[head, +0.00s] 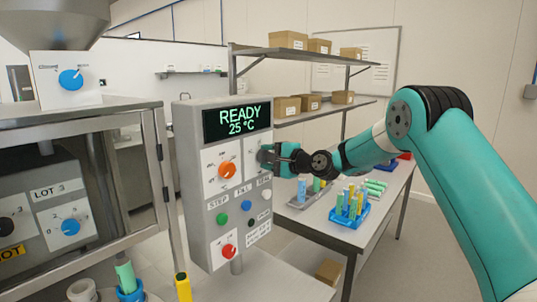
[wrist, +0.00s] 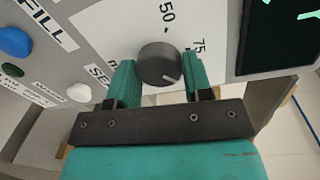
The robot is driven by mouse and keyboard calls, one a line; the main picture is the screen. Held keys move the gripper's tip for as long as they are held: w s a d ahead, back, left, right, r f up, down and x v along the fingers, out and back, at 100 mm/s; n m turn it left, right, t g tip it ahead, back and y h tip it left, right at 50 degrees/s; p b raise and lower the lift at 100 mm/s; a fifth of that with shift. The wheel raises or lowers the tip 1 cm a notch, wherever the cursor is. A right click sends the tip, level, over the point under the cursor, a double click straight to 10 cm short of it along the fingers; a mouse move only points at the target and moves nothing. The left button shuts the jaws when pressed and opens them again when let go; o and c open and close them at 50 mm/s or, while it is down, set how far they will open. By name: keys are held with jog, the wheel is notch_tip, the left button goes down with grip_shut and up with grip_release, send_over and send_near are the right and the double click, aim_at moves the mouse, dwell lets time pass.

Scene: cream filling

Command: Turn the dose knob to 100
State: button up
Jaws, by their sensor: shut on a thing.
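The dose knob (wrist: 159,62) is a dark grey round knob on a white dial plate of the control panel. My gripper (wrist: 161,72) has one teal finger on each side of it and is shut on it. The knob's white pointer line aims to the lower right in the wrist view, past the printed 75. The 50 and 75 marks show; the 100 mark is not visible. In the head view my gripper (head: 272,157) is against the panel's right dial and hides most of the knob.
The control panel (head: 206,240) has a display (head: 238,122) reading READY 25 °C, an orange knob (head: 227,170) and several buttons below. A table (head: 352,237) with a blue tube rack (head: 345,217) stands behind my arm. A metal-framed cabinet (head: 80,112) is on the left.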

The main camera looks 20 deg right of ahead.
jog(key=shift+d+m+p, duration=0.1)
jog(key=shift+m+p, duration=0.3)
jog(key=shift+m, duration=0.7)
jog(key=o, duration=0.9)
jog(key=b+v, duration=0.7)
jog(key=v, duration=1)
jog(key=shift+d, duration=0.25)
